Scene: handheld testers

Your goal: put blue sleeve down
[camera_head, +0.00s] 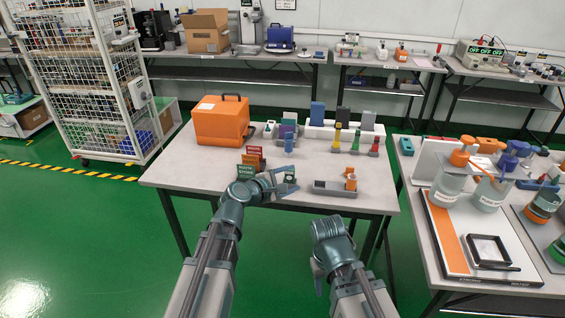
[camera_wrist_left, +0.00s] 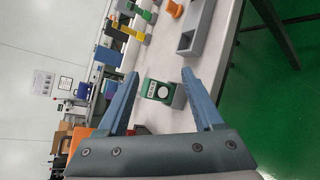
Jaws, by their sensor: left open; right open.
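A tall blue block-like piece (camera_head: 318,113) stands at the white rack at the back of the near table. I cannot tell which is the blue sleeve. My left gripper (camera_head: 281,181) is open above the table's front edge. A small green-faced grey device (camera_head: 290,175) is just beyond its fingertips; in the left wrist view the device (camera_wrist_left: 162,92) shows between the open fingers (camera_wrist_left: 160,78), apart from both. My right gripper (camera_head: 318,274) is low in front of the table, partly hidden and empty.
An orange case (camera_head: 221,122) stands at the table's left, with green and red cards (camera_head: 250,163) in front. A grey tray (camera_head: 334,188) lies front right and colored stands (camera_head: 355,142) behind it. A side table (camera_head: 448,258) with bottles is at right.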

